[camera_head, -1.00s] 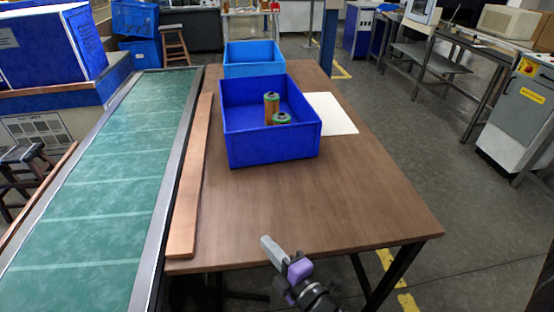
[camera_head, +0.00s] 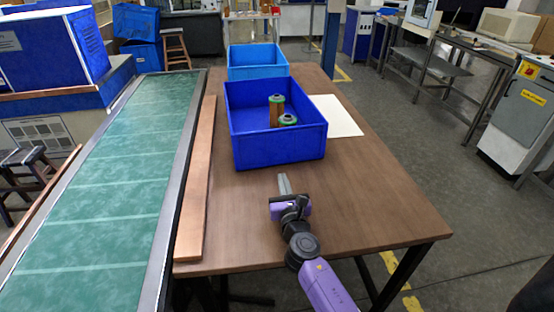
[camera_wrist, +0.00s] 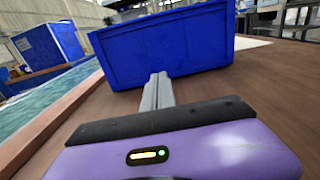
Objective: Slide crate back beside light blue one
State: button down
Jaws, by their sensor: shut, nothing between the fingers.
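A dark blue crate (camera_head: 278,147) stands on the brown table, with two filter cartridges inside. One cartridge (camera_head: 276,108) is taller and brownish with a green top; the other (camera_head: 288,121) shows its green top. A light blue crate (camera_head: 257,70) stands behind it at the table's far end, partly hidden by the dark blue one. My gripper (camera_head: 284,184) is shut and empty, in front of the dark blue crate's near wall. In the wrist view the fingers (camera_wrist: 158,86) point at that wall (camera_wrist: 165,52); I cannot tell whether they touch it.
A white sheet (camera_head: 337,116) lies on the table right of the dark blue crate. A wooden rail (camera_head: 198,190) runs along the table's left edge, beside a green conveyor (camera_head: 100,185). The table's front right (camera_head: 375,205) is clear.

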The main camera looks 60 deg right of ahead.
aim_at(275, 153)
jog(key=b+x, duration=0.1)
jog(key=x, duration=1)
jog(key=b+x, duration=0.3)
jog(key=x, duration=0.6)
jog(key=shift+s+a, duration=0.1)
